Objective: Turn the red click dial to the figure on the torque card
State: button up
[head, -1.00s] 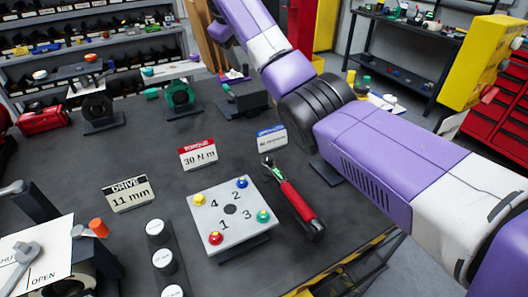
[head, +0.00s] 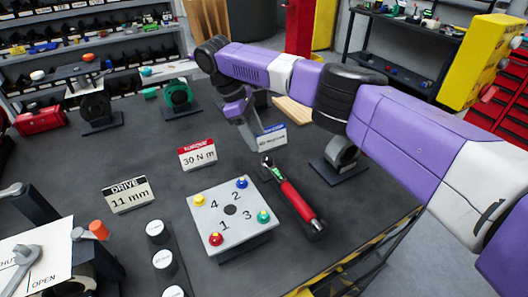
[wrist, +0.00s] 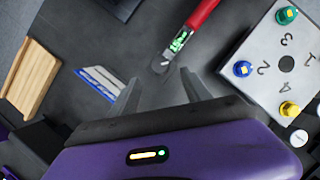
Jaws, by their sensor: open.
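The torque card (head: 197,154) is a white card with a red header; it reads 30 N m and stands mid-table in the head view. A wrench with a red handle (head: 297,203) and a green marked section near its head lies to the right of the numbered plate. The red handle also shows at the top of the wrist view (wrist: 203,12). I cannot make out a separate red dial on it. My gripper (wrist: 157,92) is open and empty, with the wrench head just beyond its fingertips in the wrist view. In the head view my arm partly hides it.
A grey plate (head: 229,212) carries coloured bolts numbered 1 to 4. A blue-headed card (head: 271,138) stands behind the wrench, close to my gripper. A drive card (head: 128,195) reads 11 mm. A wooden block (wrist: 30,78) lies left in the wrist view. Table between the cards is clear.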

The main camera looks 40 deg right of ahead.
aim_at(266, 157)
jog(key=shift+p+x, duration=0.75)
jog(key=shift+x, duration=2.75)
grip_shut()
